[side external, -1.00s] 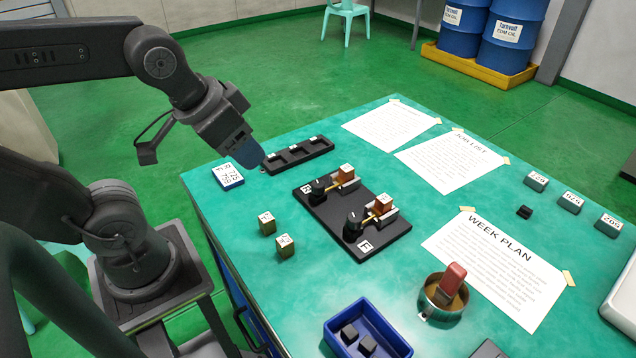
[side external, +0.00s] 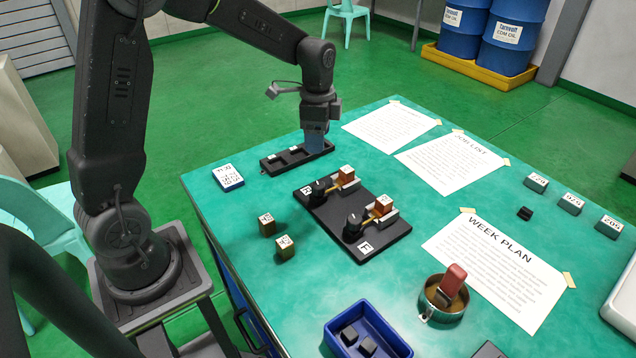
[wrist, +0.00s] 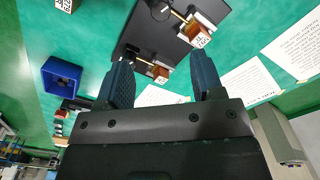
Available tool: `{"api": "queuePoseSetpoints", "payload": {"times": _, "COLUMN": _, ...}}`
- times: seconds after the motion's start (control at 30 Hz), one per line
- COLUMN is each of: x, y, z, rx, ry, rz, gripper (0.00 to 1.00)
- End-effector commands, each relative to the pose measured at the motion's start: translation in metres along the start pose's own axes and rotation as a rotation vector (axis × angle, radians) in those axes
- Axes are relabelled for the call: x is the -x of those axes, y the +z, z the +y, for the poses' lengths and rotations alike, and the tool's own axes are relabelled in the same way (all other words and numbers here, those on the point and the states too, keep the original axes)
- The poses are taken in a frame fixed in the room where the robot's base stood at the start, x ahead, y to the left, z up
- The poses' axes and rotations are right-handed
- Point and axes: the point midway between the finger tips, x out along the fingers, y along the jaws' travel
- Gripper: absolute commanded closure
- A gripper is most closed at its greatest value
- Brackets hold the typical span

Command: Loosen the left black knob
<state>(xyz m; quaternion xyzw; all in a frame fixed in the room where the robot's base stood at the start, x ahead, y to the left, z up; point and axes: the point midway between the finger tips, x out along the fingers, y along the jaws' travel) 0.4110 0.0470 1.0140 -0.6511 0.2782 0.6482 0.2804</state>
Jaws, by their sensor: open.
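A dark base plate (side external: 385,238) lies on the green bench and carries two black knobs. One knob (side external: 318,188) is at the upper left, the other (side external: 354,224) is nearer the camera. Each has a brass rod to a copper block, (side external: 347,174) and (side external: 383,204). White letter labels mark the plate's corners; I cannot read them surely. My gripper (side external: 316,142) points down over the right end of the black slotted rack (side external: 268,164), beyond the plate and apart from both knobs. In the wrist view its blue fingers (wrist: 164,78) are spread, with nothing held; the plate shows beyond them.
Two small labelled cubes (side external: 267,224) (side external: 285,246) stand left of the plate. A blue bin (side external: 338,350) with dark blocks and a metal cup (side external: 428,305) with a red-handled item stand at the front. Taped papers (side external: 495,265) and labelled blocks (side external: 571,203) lie right.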

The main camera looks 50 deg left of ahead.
Motion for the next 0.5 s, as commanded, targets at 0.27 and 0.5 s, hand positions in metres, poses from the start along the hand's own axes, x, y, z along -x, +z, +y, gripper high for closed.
{"api": "queuePoseSetpoints", "payload": {"times": 0.27, "x": -0.03, "y": 0.0, "z": -0.002, "rx": -0.01, "ry": 0.009, "rz": -0.005, "gripper": 0.39}}
{"api": "queuePoseSetpoints", "payload": {"times": 0.5, "x": -0.08, "y": 0.001, "z": -0.001, "rx": -0.009, "ry": 0.011, "rz": -0.006, "gripper": 0.39}}
